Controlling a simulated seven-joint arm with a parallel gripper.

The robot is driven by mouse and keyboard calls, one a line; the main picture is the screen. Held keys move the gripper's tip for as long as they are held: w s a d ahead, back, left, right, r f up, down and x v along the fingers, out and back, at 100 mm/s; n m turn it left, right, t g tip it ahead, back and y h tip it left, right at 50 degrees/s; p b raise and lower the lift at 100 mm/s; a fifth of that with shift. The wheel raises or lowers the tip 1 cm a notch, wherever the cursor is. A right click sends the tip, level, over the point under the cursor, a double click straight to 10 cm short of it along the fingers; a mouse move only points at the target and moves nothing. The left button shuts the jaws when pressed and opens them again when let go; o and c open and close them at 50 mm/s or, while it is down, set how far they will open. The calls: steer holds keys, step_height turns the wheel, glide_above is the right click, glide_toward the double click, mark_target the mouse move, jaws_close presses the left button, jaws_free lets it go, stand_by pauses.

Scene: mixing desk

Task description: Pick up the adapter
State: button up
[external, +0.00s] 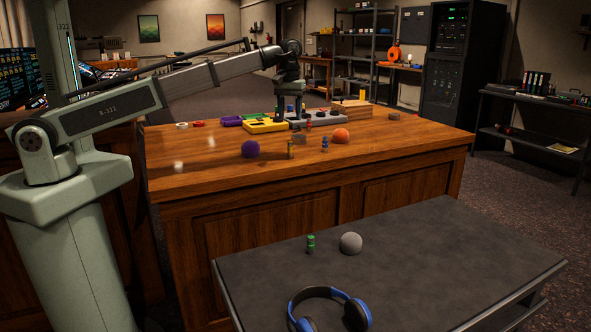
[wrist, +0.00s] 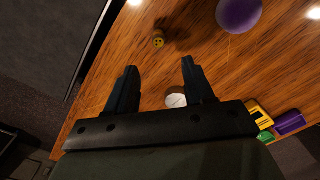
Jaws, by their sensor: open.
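No object is clearly recognisable as the adapter. A small upright yellow piece (external: 290,149) stands on the wooden desk between the purple ball and a blue piece. A yellow piece with dark dots on its face (wrist: 158,40) shows in the wrist view, beyond my fingertips; it may be the same one. My gripper (external: 290,105) is over the back of the desk, beside the grey panel. In the wrist view my gripper (wrist: 160,73) is open and empty, its fingers spread. A pale round item (wrist: 176,98) shows between the fingers, partly hidden by the right one.
A purple ball (external: 250,149), an orange ball (external: 341,135) and a blue piece (external: 324,145) stand on the desk. Yellow (external: 265,125) and purple (external: 231,121) trays lie behind. A dark front table (external: 440,255) holds headphones (external: 330,294), a grey ball (external: 350,243) and a green piece (external: 311,243).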

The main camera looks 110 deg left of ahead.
mark_target(291, 158)
step_height(291, 158, down, 13)
steer(key=shift+w+r, duration=0.1)
stand_by(0.7)
steer(key=shift+c, duration=0.5)
jaws_close()
